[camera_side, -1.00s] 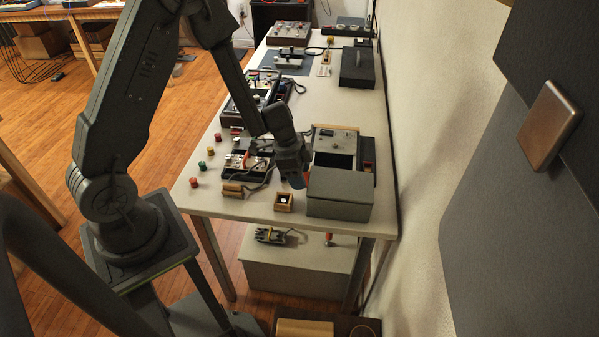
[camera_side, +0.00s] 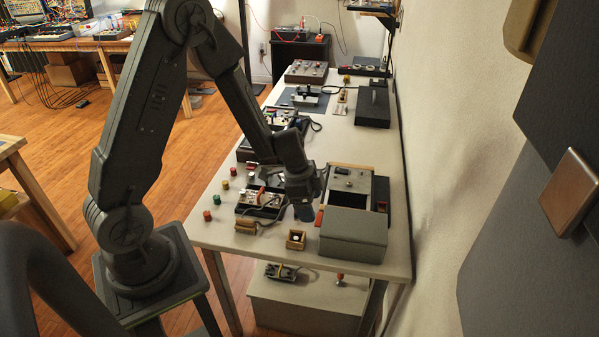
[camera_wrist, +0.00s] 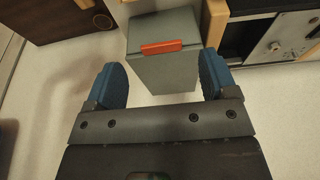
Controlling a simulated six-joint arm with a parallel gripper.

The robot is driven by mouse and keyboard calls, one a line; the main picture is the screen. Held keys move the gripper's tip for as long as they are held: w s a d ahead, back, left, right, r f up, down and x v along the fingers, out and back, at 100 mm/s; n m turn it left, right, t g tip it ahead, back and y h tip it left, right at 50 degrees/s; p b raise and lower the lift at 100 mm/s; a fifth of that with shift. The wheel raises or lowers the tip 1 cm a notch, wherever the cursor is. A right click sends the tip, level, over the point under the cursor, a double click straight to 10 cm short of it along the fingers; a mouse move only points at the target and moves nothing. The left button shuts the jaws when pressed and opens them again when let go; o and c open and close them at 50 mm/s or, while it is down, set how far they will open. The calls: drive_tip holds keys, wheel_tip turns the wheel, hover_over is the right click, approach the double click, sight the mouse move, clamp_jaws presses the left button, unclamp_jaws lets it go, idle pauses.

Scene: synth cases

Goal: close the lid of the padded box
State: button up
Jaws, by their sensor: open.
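The padded box (camera_side: 353,238) is a grey-green block at the front right of the table in the side view. A dark open compartment (camera_side: 380,192) lies directly behind it; I cannot tell how the lid is joined or how far it stands open. In the wrist view the grey-green box (camera_wrist: 165,73) has an orange-red tab (camera_wrist: 162,47) along its upper edge. My gripper (camera_side: 305,211) is at the left of the box in the side view. In the wrist view its blue fingers are wide apart (camera_wrist: 163,84), with the box beyond the gap and nothing held.
A small wooden box (camera_side: 296,240) stands just in front of my gripper. A tray of parts (camera_side: 260,203) and several coloured knobs lie to the left. A panel with a wooden edge (camera_side: 350,179) is behind the compartment. The wall (camera_side: 440,150) runs close along the right.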

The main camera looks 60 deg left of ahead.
drive_tip(key=v, duration=1)
drive_tip(key=shift+r, duration=0.25)
drive_tip(key=shift+s, duration=0.1)
drive_tip(key=s+d+r+n+t+y, duration=0.1)
drive_tip(key=s+d+r+n, duration=0.2)
drive_tip(key=s+r, duration=0.4)
drive_tip(key=s+d+r+n+t+y, duration=0.1)
drive_tip(key=s+d+r+n+t, duration=0.1)
drive_tip(key=s+d+r+n, duration=0.2)
drive_tip(key=s+r+n, duration=0.2)
drive_tip(key=s+r, duration=0.1)
drive_tip(key=s, duration=0.1)
drive_tip(key=shift+s+d+r, duration=0.25)
drive_tip(key=shift+s+d, duration=0.1)
drive_tip(key=shift+s, duration=0.05)
